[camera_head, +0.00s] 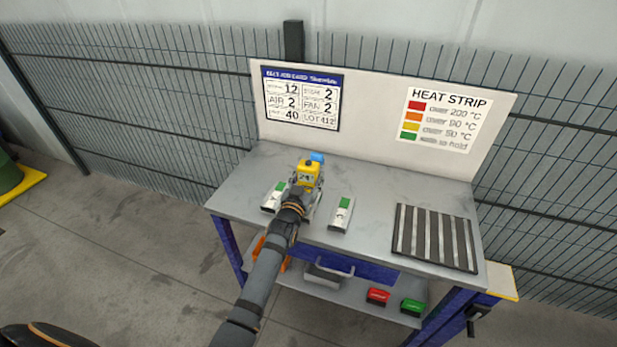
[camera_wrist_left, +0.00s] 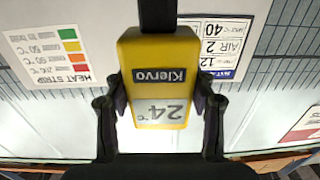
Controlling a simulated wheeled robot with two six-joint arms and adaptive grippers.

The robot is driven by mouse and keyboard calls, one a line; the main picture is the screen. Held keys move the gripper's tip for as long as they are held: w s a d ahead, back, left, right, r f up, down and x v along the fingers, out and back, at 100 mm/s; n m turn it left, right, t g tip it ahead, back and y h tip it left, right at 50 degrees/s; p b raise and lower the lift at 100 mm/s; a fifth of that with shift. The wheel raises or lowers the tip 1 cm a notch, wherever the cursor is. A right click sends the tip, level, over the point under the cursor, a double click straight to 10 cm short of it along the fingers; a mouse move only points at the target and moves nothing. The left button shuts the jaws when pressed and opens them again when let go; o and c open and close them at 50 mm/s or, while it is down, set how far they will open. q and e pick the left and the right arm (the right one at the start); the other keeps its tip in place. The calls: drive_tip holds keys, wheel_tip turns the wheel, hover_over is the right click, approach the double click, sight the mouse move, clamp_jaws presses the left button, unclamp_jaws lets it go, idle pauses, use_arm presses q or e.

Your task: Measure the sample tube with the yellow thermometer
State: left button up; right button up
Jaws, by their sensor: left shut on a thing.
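My left gripper (camera_head: 302,190) is shut on the yellow thermometer (camera_head: 309,172) above the grey table. In the left wrist view the thermometer (camera_wrist_left: 160,75) sits between both fingers (camera_wrist_left: 160,105). It shows a "Klervo" label and a display that reads 24 °C, upside down in that view. A small blue thing (camera_head: 317,157) shows just behind the thermometer; I cannot tell whether it is part of it. Two pale pieces with green patches lie on the table, one left of the gripper (camera_head: 274,197) and one right of it (camera_head: 341,214). I cannot make out which thing is the sample tube. My right gripper is not in view.
The table (camera_head: 370,190) has a striped dark mat (camera_head: 436,237) at its right. A back panel carries a data card (camera_head: 301,98) and a heat strip chart (camera_head: 440,119). The lower shelf holds a grey tray (camera_head: 326,277), a red box (camera_head: 377,296) and a green box (camera_head: 413,307).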

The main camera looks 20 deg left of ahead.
sight(308, 166)
use_arm(q)
wheel_tip(308, 166, up, 5)
drive_tip(key=p, duration=0.4)
drive_tip(key=shift+r, duration=0.2)
drive_tip(key=shift+f, duration=0.1)
drive_tip(key=s+f, duration=0.2)
drive_tip(key=s, duration=0.7)
drive_tip(key=s+d+f, duration=0.1)
drive_tip(key=s+f, duration=0.2)
drive_tip(key=s, duration=0.7)
drive_tip(key=shift+w+f, duration=0.1)
